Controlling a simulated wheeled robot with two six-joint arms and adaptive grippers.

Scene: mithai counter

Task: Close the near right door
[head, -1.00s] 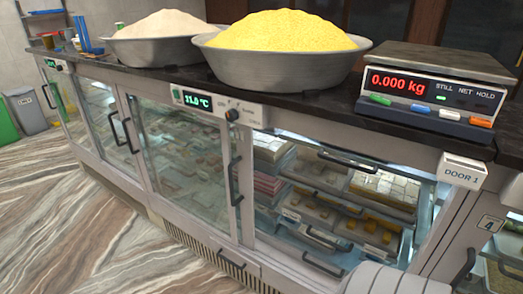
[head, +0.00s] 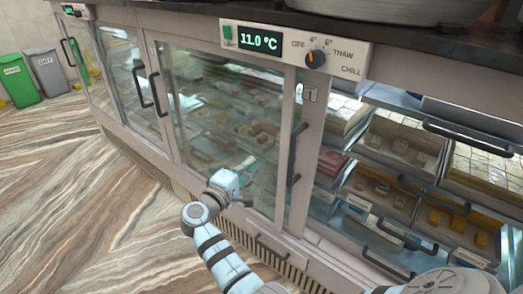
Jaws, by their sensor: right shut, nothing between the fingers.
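The near bay of the glass counter has its right half open, with the shelves uncovered. The near right door (head: 307,125) stands slid to the left, over the left half, and its pale upright frame shows beside the opening. A dark upright handle (head: 295,152) is on the frames there. My right gripper (head: 244,168) is shut and empty, in front of the left glass pane, to the left of that handle and apart from it. Its fingertips are small and hard to make out against the glass. My left gripper is out of view.
A control panel (head: 296,48) with a 11.0 °C display and a knob juts out above the doors. Trays with dark handles (head: 435,196) fill the open right half. Farther doors with handles (head: 139,87) stand left. Marble floor (head: 70,190) is clear; bins (head: 18,80) stand far left.

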